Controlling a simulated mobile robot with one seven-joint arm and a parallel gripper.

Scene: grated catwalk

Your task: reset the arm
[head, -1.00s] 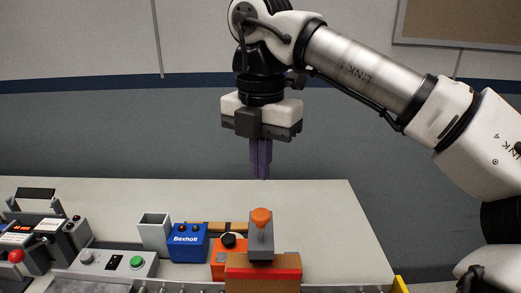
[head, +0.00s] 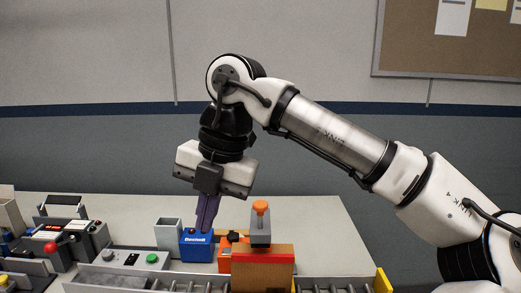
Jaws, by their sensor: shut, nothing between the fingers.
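My gripper (head: 205,231) points down with its purple fingers together and nothing between them. In the head view its fingertips overlap the upper part of a blue box labelled "Bexholt" (head: 196,247). I cannot tell whether they touch it or are only in front of or behind it. The arm reaches in from the right, bent at the wrist.
A grey open bin (head: 167,234) and a control box with a green button (head: 152,258) are to the left. The table (head: 320,232) is clear at right.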

